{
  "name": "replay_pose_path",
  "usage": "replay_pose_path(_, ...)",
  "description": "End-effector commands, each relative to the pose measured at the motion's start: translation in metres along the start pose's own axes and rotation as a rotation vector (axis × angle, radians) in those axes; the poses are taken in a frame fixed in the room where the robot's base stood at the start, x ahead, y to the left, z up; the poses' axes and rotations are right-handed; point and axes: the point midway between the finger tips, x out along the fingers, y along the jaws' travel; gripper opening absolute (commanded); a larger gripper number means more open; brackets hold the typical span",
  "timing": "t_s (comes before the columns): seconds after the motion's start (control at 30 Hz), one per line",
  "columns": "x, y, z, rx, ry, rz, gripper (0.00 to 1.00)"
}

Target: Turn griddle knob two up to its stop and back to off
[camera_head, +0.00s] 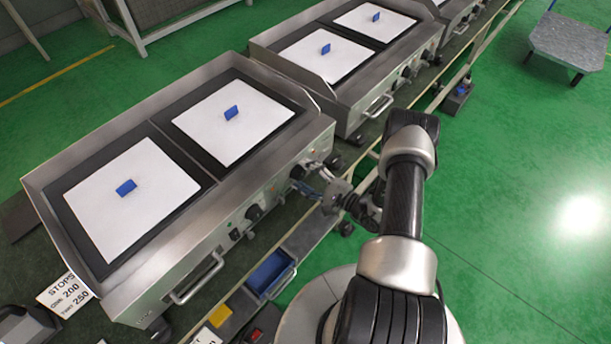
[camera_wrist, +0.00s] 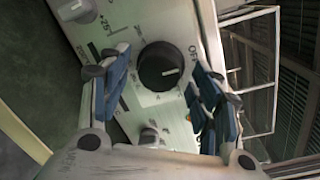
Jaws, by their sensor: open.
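The near griddle (camera_head: 225,180) has a steel front panel with several black knobs. My gripper (camera_head: 318,186) is at the right part of this panel, by a black knob (camera_head: 298,172). In the wrist view a round black knob (camera_wrist: 160,66) with a short white mark lies between the blue-padded fingers of my gripper (camera_wrist: 160,72). The fingers are open, one on each side, with gaps to the knob. The "OFF" label is at the knob's upper right, and the white mark points rightward, somewhat below that label. The knob's number cannot be read.
A card (camera_head: 66,296) reads "STOPS ONE 200 TWO 250". A panel handle (camera_head: 197,280) and a blue tray (camera_head: 268,272) are at lower left. Another griddle (camera_head: 345,55) stands behind.

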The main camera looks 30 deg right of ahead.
Motion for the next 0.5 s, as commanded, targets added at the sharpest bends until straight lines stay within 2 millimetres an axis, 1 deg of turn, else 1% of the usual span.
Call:
replay_pose_path(0.17,0.0,0.0,0.0,0.001,0.0,0.0,0.58)
replay_pose_path(0.27,-0.004,0.0,-0.001,0.002,0.002,0.0,0.58)
replay_pose_path(0.37,-0.015,0.0,-0.002,0.002,0.004,-0.001,0.58)
replay_pose_path(0.5,-0.043,-0.001,-0.002,0.003,0.007,-0.003,0.58)
